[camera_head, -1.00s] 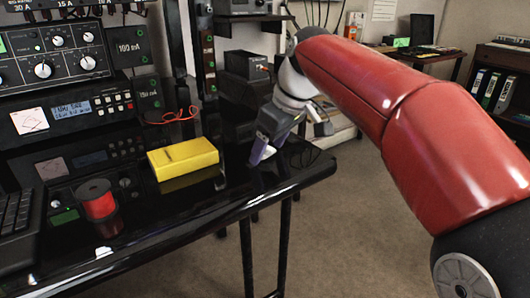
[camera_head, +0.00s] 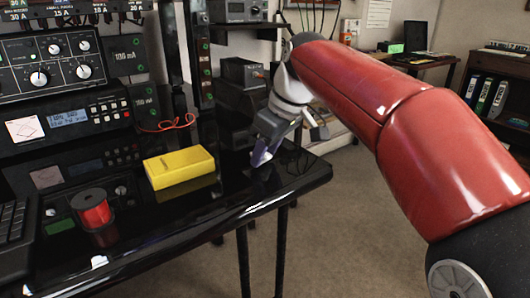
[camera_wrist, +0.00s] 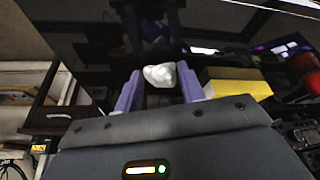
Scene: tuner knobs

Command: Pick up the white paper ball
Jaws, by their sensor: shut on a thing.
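The white paper ball (camera_wrist: 160,75) sits between the two purple fingers of my gripper (camera_wrist: 159,83) in the wrist view. The gripper is shut on it, with a finger on each side. In the head view my gripper (camera_head: 262,155) points down at the right end of the glossy black desk (camera_head: 240,195). I cannot tell whether the ball is clear of the desk top.
A yellow box (camera_head: 180,168) lies left of my gripper, and a red spool (camera_head: 93,210) stands farther left. Black radio equipment (camera_head: 70,115) lines the back left. The desk's right edge is close to my gripper, with open floor beyond.

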